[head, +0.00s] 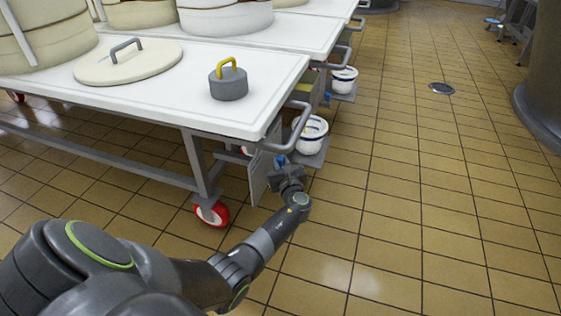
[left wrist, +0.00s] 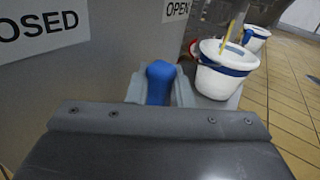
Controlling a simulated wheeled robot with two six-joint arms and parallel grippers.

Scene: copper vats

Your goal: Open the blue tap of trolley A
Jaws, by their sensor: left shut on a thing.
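The blue tap (left wrist: 160,82) shows in the left wrist view between the two fingers of my left gripper (left wrist: 162,90). It stands in front of a grey panel, near the sign reading OPEN (left wrist: 177,10); a sign ending in OSED (left wrist: 40,30) is farther left. In the head view a bit of the blue tap (head: 281,160) shows just above my left gripper (head: 284,170), at the near end of the nearest white-topped trolley (head: 190,95). The left gripper is shut on the tap. The right gripper is not in view.
A white bucket with a blue band (head: 312,133) stands on a low shelf just beyond the tap; another bucket (head: 344,78) is farther back. A grey handle (head: 301,125) juts out above my gripper. A grey weight (head: 228,84) and lid (head: 128,62) lie on the trolley.

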